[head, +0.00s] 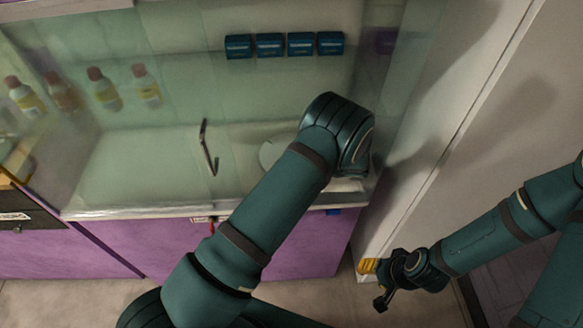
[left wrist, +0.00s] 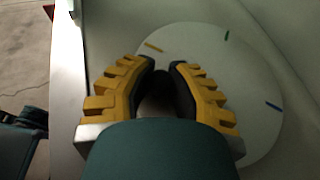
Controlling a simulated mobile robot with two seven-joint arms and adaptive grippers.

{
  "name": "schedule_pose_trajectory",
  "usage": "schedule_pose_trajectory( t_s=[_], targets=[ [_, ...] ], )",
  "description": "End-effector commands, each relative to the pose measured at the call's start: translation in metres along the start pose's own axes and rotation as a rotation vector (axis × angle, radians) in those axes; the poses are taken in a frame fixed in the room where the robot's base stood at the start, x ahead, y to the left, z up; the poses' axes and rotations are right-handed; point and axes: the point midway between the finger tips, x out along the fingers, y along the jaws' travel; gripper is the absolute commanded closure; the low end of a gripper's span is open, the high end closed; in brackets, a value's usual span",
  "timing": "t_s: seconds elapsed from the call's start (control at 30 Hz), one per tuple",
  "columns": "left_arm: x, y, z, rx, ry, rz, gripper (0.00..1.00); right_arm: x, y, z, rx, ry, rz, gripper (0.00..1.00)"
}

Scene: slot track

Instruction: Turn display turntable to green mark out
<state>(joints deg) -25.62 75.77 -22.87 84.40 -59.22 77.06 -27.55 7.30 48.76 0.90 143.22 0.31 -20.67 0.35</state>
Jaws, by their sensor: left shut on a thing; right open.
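The display turntable is a pale round disc, mostly hidden behind my left arm in the head view, with a bit of its edge (head: 268,153) showing. In the left wrist view the disc (left wrist: 225,75) shows a yellow mark (left wrist: 153,46) at the upper left, a green mark (left wrist: 226,36) at the top and a blue mark (left wrist: 273,105) at the right. My left gripper (left wrist: 163,70) is over the disc, shut on a dark, knob-like thing (left wrist: 156,94), mostly hidden. My right gripper (head: 373,284) is open and empty, low beside the cabinet.
The turntable stands in a glass-fronted display cabinet with a purple base (head: 160,245). A bent metal handle (head: 208,148) is left of my arm. Bottles (head: 147,86) and blue boxes (head: 269,45) stand further back. A white wall panel (head: 450,130) bounds the right side.

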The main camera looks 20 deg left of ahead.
Motion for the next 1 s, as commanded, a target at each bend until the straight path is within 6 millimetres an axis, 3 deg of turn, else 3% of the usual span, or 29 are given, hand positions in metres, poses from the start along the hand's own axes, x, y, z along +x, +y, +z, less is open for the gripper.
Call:
schedule_pose_trajectory(
  t_s=[0.13, 0.17, 0.2, 0.23, 0.27, 0.73, 1.0],
  targets=[
    [-0.001, 0.000, 0.001, -0.001, -0.002, -0.001, 1.00, 0.000, 0.000, 0.000, 0.000, 0.000, 0.000, 0.53],
    [-0.001, 0.000, 0.001, -0.002, -0.002, -0.001, 0.79, 0.000, 0.000, 0.000, 0.000, 0.000, 0.000, 0.53],
    [-0.001, 0.000, 0.001, -0.002, -0.002, -0.001, 0.65, 0.000, 0.000, 0.000, 0.000, 0.000, 0.000, 0.53],
    [-0.001, 0.000, 0.001, -0.002, -0.002, -0.001, 0.54, 0.000, 0.000, 0.000, 0.000, 0.000, 0.000, 0.53],
    [-0.001, 0.000, 0.001, -0.002, -0.002, -0.001, 0.51, 0.000, 0.000, 0.000, 0.000, 0.000, 0.000, 0.53],
    [0.000, 0.000, 0.002, 0.004, -0.001, -0.010, 0.51, -0.002, -0.001, -0.001, 0.000, 0.001, 0.000, 0.53],
    [0.009, 0.005, 0.010, 0.069, -0.002, -0.157, 0.51, -0.027, -0.010, -0.003, 0.000, 0.001, 0.000, 0.53]
  ],
)
